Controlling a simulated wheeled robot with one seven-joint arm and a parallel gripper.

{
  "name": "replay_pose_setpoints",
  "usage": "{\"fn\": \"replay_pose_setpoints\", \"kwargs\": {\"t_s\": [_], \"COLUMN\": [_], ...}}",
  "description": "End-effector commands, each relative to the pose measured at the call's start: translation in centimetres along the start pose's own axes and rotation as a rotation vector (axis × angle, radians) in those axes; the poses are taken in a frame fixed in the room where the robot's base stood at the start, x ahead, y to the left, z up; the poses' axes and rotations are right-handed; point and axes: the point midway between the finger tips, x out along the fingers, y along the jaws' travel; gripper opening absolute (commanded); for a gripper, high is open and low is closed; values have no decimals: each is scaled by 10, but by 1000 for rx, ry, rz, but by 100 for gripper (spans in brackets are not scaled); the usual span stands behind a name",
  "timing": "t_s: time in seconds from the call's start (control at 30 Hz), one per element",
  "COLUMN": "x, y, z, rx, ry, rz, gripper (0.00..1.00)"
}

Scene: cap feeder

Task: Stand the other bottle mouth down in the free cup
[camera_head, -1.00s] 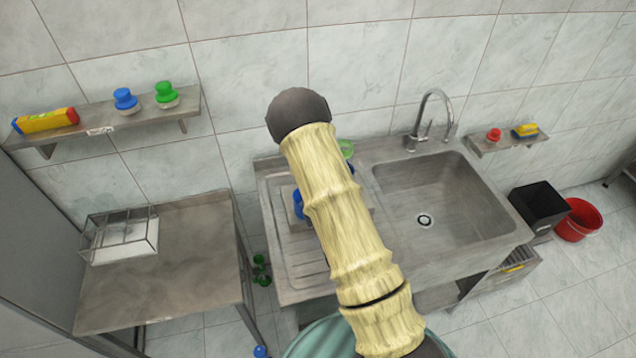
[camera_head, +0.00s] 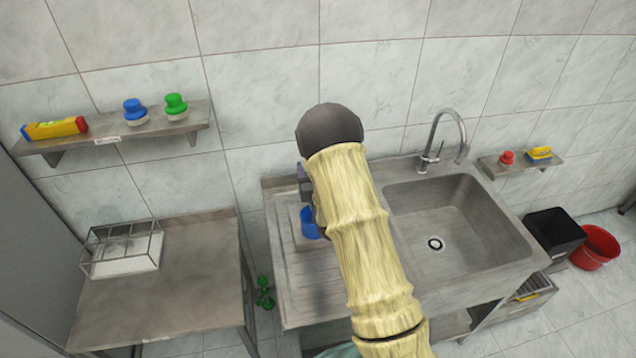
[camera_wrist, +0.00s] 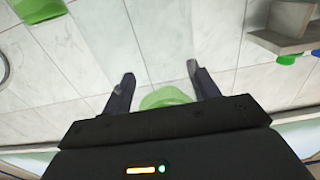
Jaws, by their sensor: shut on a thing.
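My gripper (camera_wrist: 161,86) is shut on a green thing (camera_wrist: 166,98), which sits between the two dark fingers in the wrist view. A blue cup (camera_head: 310,223) stands on a grey board (camera_head: 295,237) on the draining side of the sink, partly behind my arm. Another green thing (camera_wrist: 38,10) shows at the wrist view's top left corner; I cannot tell whether it is a cup.
The sink basin (camera_head: 455,225) is empty, with a tap (camera_head: 440,140) behind it. A left wall shelf (camera_head: 150,132) bears blue and green capped things and a yellow-red box. A side table (camera_head: 150,290) carries a wire rack (camera_head: 122,248). Green things (camera_head: 265,293) lie on the floor.

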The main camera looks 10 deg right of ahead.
Motion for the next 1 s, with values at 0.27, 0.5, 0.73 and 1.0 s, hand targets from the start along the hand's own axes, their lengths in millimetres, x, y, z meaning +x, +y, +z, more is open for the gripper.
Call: {"fn": "replay_pose_setpoints", "kwargs": {"t_s": [0.27,0.5,0.73,1.0], "x": [33,33,32,32], "y": [0,0,0,0], "z": [21,46,74,107], "rx": [1,1,1,0], "ry": [0,0,-1,0], "rz": [0,0,0,0], "gripper": [39,39,39,39]}}
